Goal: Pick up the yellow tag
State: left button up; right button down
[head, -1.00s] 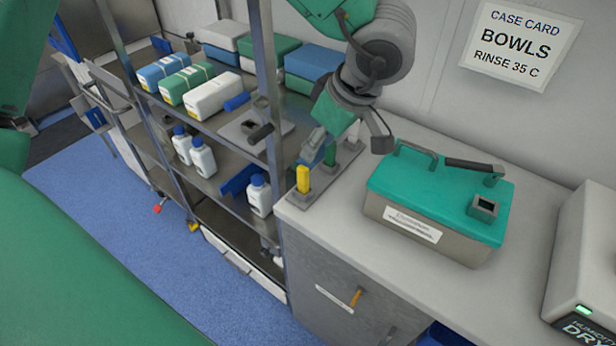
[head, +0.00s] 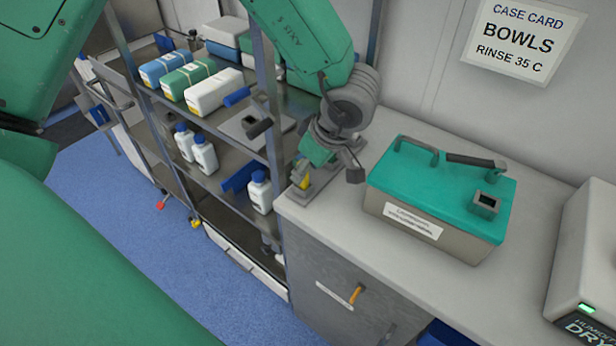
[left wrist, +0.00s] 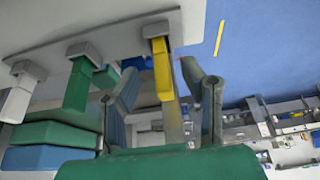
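The yellow tag (head: 304,183) stands in its holder at the left end of the counter, partly hidden by my left gripper (head: 304,170). In the left wrist view, the yellow tag (left wrist: 162,70) appears between the two spread fingers of my left gripper (left wrist: 164,95), with visible room on both sides. The gripper is open, and I see no clear contact. My right gripper is not in view.
A green tag (left wrist: 77,86) and a white tag (left wrist: 18,98) stand in the same rack (left wrist: 120,35), beside the yellow one. A teal-lidded box (head: 440,205) is to the right on the counter. A metal shelf (head: 225,165) with bottles and packs is to the left.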

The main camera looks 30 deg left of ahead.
pick_arm(q)
jog(key=shift+s+a, duration=0.1)
jog(key=shift+a, duration=0.15)
grip_shut()
jog(key=shift+a+f, duration=0.1)
jog(key=shift+a, duration=0.4)
jog(key=shift+d, duration=0.25)
